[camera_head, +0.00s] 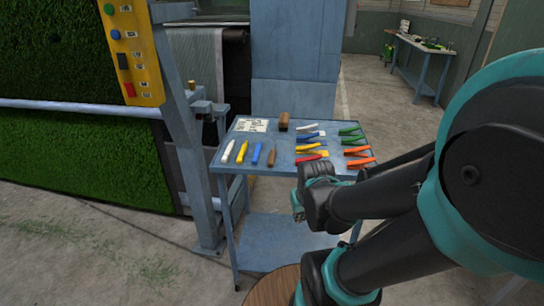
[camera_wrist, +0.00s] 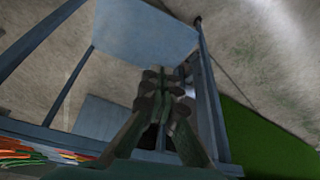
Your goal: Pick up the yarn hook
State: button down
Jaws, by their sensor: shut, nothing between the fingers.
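A blue-grey trolley table (camera_head: 238,147) bears a row of slim tools at its left front: white, yellow, blue and brown. The brown one (camera_head: 272,157) may be the yarn hook, but it is too small to tell. My gripper (camera_head: 297,208) is beside the front edge of the table, below the top, apart from the tools. In the wrist view my gripper (camera_wrist: 170,80) is shut and empty, with the lower shelf and floor beyond it. No hook shows clearly in the wrist view.
Colored pliers-like tools (camera_head: 309,147) in red, yellow, blue, green and orange lie on the right half of the top. A brown block (camera_head: 284,121) and a paper card (camera_head: 251,125) lie at the back. A machine post (camera_head: 186,130) stands close left. A round wooden top (camera_head: 275,288) is in front.

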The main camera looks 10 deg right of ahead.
aim_at(273, 156)
jog(key=c, duration=2.2)
grip_release()
jog(key=o, duration=1.2)
jog(key=w+r+n, duration=0.2)
jog(key=w+r, duration=0.2)
jog(key=w+a+r+n+g, duration=0.1)
jog(key=w+r+n, duration=0.1)
jog(key=w+r, duration=0.2)
jog(key=w+r+n+g, duration=0.1)
jog(key=w+r+n, duration=0.2)
jog(key=w, duration=0.3)
jog(key=shift+w+a+r, duration=0.1)
jog(key=shift+a+r, duration=0.05)
jog(key=shift+r, duration=0.25)
jog(key=shift+w+a+r, duration=0.1)
jog(key=shift+a+r, duration=0.05)
jog(key=shift+r, duration=0.25)
jog(key=o, duration=1)
jog(key=w+a+r+n+g, duration=0.2)
jog(key=w+r+n, duration=0.5)
jog(key=w+r, duration=0.3)
notch_tip(273, 156, up, 3)
jog(key=shift+a+n, duration=0.2)
jog(key=shift+n, duration=0.2)
notch_tip(273, 156, down, 17)
jog(key=shift+a+f, duration=0.1)
jog(key=shift+a, duration=0.05)
